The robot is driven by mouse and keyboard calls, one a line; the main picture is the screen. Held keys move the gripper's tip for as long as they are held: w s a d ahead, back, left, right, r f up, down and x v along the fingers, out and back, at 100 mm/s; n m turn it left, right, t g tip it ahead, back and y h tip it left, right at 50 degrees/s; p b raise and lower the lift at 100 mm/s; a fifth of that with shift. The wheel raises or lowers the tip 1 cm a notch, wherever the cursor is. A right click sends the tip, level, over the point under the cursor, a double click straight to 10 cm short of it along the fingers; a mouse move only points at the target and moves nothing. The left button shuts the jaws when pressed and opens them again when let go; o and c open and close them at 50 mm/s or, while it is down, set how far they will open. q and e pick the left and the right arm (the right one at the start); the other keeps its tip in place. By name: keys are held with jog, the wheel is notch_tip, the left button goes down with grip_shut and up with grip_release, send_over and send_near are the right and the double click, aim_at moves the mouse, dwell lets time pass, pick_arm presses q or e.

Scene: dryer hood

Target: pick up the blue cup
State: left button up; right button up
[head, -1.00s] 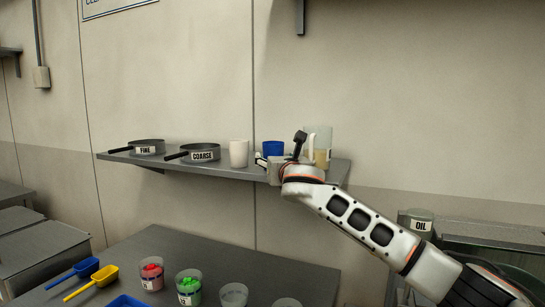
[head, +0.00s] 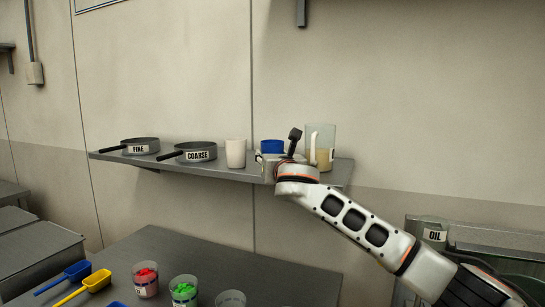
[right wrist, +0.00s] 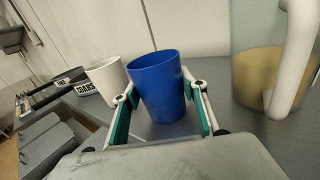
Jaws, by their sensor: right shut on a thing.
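The blue cup (right wrist: 158,85) stands upright on the wall shelf, between the fingers of my right gripper in the right wrist view. In the head view only the top of the blue cup (head: 271,146) shows above my right gripper (head: 268,157), which hides its lower part. My right gripper (right wrist: 160,112) is shut on the cup, one green-padded finger on each side. My left gripper is not in view.
A white cup (head: 235,153) stands left of the blue cup and a clear jug (head: 325,155) stands close on its right. Pans labelled COARSE (head: 189,151) and FINE (head: 140,146) sit farther left on the shelf (head: 222,171). Scoops and filled cups lie on the table (head: 215,265) below.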

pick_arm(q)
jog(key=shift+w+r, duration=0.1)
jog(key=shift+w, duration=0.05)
pick_arm(e)
jog(key=shift+w+r, duration=0.1)
jog(key=shift+r, duration=0.5)
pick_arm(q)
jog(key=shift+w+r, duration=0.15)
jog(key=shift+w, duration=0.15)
pick_arm(e)
notch_tip(320, 180, up, 19)
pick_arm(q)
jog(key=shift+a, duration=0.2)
pick_arm(e)
jog(key=shift+f, duration=0.15)
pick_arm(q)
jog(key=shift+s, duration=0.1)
pick_arm(e)
jog(key=shift+f, duration=0.1)
